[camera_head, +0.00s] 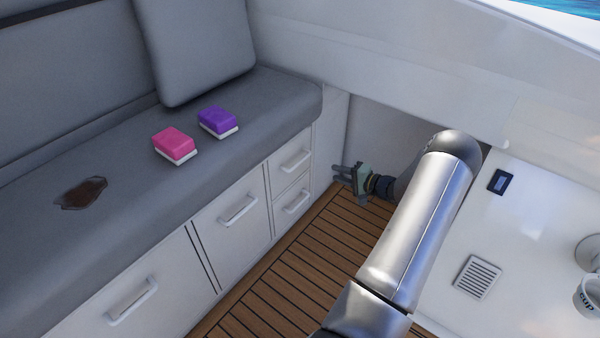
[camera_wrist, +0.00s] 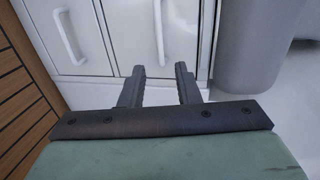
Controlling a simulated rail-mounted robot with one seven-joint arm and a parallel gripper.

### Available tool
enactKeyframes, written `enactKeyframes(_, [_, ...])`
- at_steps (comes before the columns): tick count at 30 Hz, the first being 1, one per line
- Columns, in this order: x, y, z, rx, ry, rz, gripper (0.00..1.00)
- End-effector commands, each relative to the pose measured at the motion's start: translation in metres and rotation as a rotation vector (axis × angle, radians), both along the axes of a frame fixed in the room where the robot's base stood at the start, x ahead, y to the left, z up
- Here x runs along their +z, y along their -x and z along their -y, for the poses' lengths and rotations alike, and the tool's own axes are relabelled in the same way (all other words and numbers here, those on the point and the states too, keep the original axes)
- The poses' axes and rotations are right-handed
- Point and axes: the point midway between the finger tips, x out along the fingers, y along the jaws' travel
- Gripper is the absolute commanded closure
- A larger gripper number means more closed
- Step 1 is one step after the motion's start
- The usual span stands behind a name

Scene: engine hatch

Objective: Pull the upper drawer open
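The upper drawer (camera_head: 291,162) is a small white front with a pale bar handle, at the right end of the bench in the head view. It looks shut. Below it is the lower drawer (camera_head: 291,199), with a similar handle. My gripper (camera_head: 339,173) is to the right of the drawers in the head view, its fingers pointing toward them. In the wrist view, which is turned sideways, my gripper (camera_wrist: 160,76) is open and empty. The upper drawer's handle (camera_wrist: 159,32) lies beyond the gap between the fingers, apart from them. The lower handle (camera_wrist: 68,36) is to its left.
The grey seat cushion (camera_head: 230,140) overhangs the drawer fronts, with pink (camera_head: 174,146) and purple (camera_head: 218,121) sponges and a brown stain (camera_head: 82,193) on top. Larger fronts with handles continue left. The slatted wooden floor (camera_head: 290,270) is clear. A white counter (camera_head: 525,240) stands right.

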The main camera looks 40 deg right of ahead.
Motion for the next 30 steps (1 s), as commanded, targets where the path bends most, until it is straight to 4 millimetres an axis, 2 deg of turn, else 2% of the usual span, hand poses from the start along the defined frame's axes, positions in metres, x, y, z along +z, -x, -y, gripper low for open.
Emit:
enactKeyframes(5, [-0.007, -0.016, -0.001, -0.011, 0.001, 0.006, 0.71])
enactKeyframes(21, [-0.032, -0.124, -0.031, -0.008, 0.000, 0.005, 0.71])
enactKeyframes(27, [-0.036, -0.152, -0.038, -0.009, 0.002, 0.005, 0.71])
enactKeyframes(30, [-0.037, -0.158, -0.040, -0.009, -0.001, 0.004, 0.71])
